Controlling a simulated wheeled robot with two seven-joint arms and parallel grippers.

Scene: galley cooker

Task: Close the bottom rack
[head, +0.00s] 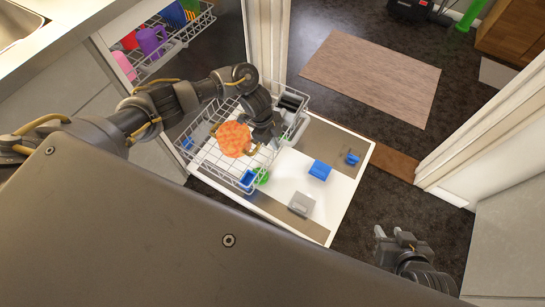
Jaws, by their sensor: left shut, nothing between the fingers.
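The white wire bottom rack (221,171) is pulled out over the open dishwasher door (340,193). It holds a round orange item (234,139), small blue and green items and a grey basket at its far right. My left gripper (268,136) is over the right part of the rack, beside the orange item, and looks shut and empty. My own arm and wrist hide part of the rack, and I cannot tell whether the fingers touch it. My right gripper (394,236) is at the lower right, away from the rack, with its fingers apart and empty.
The upper rack (173,47) holds colourful cups and is also out. A white door frame (450,170) stands at right; a beige rug (372,78) lies on the dark floor.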

